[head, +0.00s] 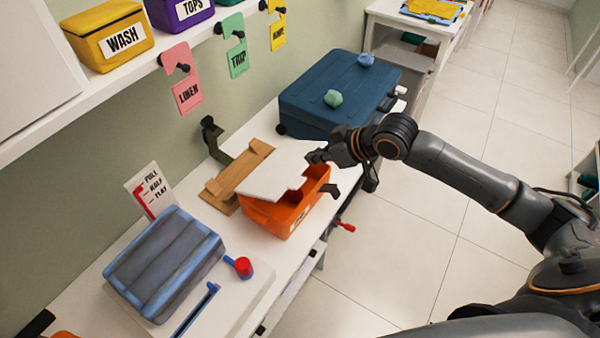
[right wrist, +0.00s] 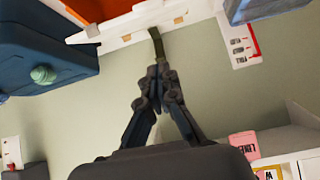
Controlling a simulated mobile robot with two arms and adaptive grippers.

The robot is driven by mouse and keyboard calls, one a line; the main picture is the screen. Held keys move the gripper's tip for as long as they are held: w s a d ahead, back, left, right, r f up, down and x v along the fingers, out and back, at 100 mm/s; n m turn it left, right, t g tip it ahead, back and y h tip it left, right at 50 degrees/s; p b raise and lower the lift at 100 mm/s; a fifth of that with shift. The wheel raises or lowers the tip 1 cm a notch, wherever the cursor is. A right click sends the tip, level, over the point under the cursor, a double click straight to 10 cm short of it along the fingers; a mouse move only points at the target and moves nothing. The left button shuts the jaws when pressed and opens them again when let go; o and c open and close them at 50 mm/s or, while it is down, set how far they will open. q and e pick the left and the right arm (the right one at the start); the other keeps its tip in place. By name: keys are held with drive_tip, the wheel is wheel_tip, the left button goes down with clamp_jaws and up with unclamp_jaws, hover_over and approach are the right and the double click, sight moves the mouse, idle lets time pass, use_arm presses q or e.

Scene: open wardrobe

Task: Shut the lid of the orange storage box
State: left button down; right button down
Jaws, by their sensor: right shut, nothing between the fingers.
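The orange storage box (head: 284,219) stands on the white bench in the head view. Its pale lid (head: 268,172) is raised and tilted at the back of the box, leaving the front of the opening uncovered, with something red inside. In the right wrist view, an orange part of the box (right wrist: 92,8) and a white edge show at the top. My right gripper (head: 318,157) is shut and empty at the lid's right end; whether it touches is unclear. The right wrist view shows its fingertips (right wrist: 158,72) together. My left gripper is not in view.
A blue case (head: 315,92) with two small lumps stands behind the box. A wooden piece (head: 236,178) and a dark bracket (head: 211,135) are to its left. A grey-blue folded bundle (head: 160,262) lies in front.

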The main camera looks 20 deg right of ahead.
drive_tip(key=p, duration=0.2)
hover_over(300, 182)
drive_tip(key=w+a, duration=0.1)
drive_tip(key=w, duration=0.1)
wheel_tip(300, 182, down, 6)
drive_tip(key=shift+s+a+r, duration=0.1)
drive_tip(key=f, duration=0.1)
drive_tip(key=s+f+p, duration=0.1)
drive_tip(key=d+f, duration=0.1)
drive_tip(key=shift+s+p, duration=0.15)
drive_tip(key=shift+p, duration=0.2)
drive_tip(key=shift+s+d+f, duration=0.15)
drive_tip(key=shift+s+f, duration=0.05)
drive_tip(key=shift+f, duration=0.2)
drive_tip(key=shift+f, duration=0.1)
